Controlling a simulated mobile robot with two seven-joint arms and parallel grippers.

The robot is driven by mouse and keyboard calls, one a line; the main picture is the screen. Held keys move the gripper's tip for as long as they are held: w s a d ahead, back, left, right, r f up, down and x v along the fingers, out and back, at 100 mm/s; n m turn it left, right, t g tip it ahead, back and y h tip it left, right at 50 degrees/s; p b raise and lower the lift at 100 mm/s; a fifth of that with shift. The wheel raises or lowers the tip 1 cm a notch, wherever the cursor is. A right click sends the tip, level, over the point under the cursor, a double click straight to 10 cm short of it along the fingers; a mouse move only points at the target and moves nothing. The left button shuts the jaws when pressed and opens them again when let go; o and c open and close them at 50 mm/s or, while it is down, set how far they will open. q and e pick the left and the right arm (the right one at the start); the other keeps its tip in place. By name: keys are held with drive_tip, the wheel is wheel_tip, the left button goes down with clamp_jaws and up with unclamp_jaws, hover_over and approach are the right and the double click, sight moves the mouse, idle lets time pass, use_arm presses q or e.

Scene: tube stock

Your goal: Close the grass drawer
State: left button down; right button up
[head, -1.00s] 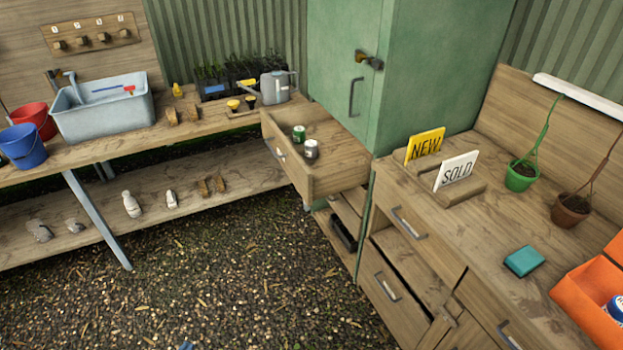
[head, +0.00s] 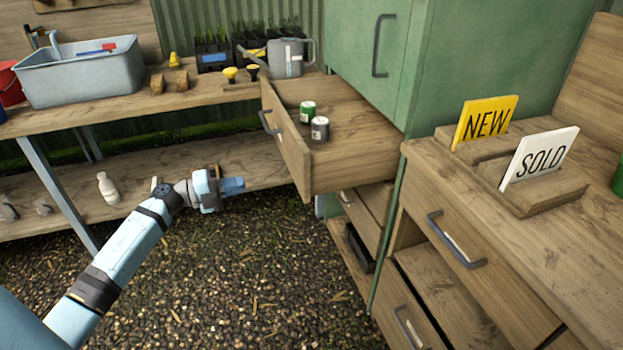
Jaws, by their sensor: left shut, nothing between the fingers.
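A wooden drawer (head: 290,158) stands pulled far out under the green cabinet, with a grey handle (head: 270,122) on its front. A green can (head: 307,111) and a grey can (head: 319,129) stand inside it. I see no label that tells whether this is the grass drawer. My left gripper (head: 236,186) is shut and empty, in front of the drawer to its left, apart from it. My right gripper is not in view.
The green cabinet (head: 480,55) rises above the drawer. A workbench (head: 240,97) with a watering can (head: 287,58) stands behind left. The right bench (head: 590,225) has NEW (head: 486,123) and SOLD (head: 540,158) signs. Gravel floor (head: 250,285) is clear.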

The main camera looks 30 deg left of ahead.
sight(300, 172)
use_arm(q)
drive_tip(key=b+x, duration=0.2)
drive_tip(key=x, duration=1)
drive_tip(key=shift+w+d, duration=0.15)
drive_tip(key=shift+d, duration=0.1)
drive_tip(key=shift+w+d+r+b, duration=0.1)
drive_tip(key=shift+w+d+b, duration=0.2)
drive_tip(key=shift+w+d, duration=0.1)
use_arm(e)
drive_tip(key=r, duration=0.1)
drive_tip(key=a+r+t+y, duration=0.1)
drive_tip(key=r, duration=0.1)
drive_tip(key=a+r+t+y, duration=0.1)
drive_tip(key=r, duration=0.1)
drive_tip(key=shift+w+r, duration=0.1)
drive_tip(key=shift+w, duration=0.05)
